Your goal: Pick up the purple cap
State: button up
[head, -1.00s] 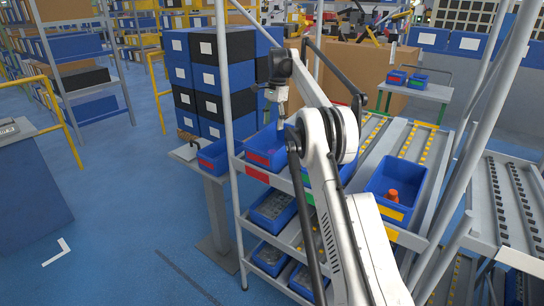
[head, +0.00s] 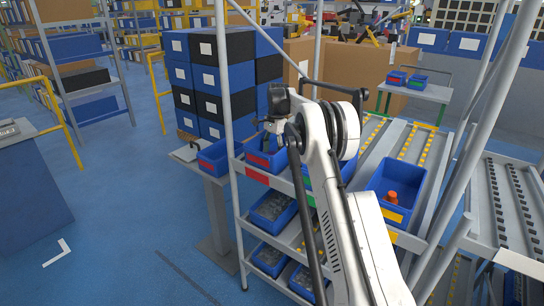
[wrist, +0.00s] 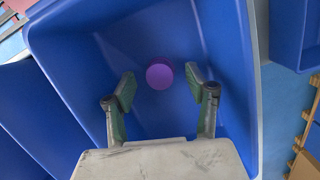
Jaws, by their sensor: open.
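The purple cap (wrist: 160,76) is a small round disc that lies inside a blue bin (wrist: 75,70) in the wrist view. It shows between the tips of my gripper (wrist: 160,88) and slightly beyond them. The two fingers are spread apart and hold nothing. In the head view, my gripper (head: 268,140) is down at the blue bin with the red label (head: 258,176) on the rack's left side. The cap cannot be made out in the head view.
Another blue bin (head: 370,180) with an orange object (head: 391,197) stands to the right on the rack. A blue bin (head: 212,167) sits on a small grey stand to the left. Rack posts (head: 233,120) rise close by. Lower shelves hold bins with grey parts (head: 273,205).

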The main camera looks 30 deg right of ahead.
jog(key=shift+a+f, duration=0.15)
jog(key=shift+f, duration=0.55)
jog(key=shift+c, duration=0.4)
jog(key=c, duration=0.7)
jog(key=shift+c, duration=0.2)
jog(key=shift+r, duration=0.1)
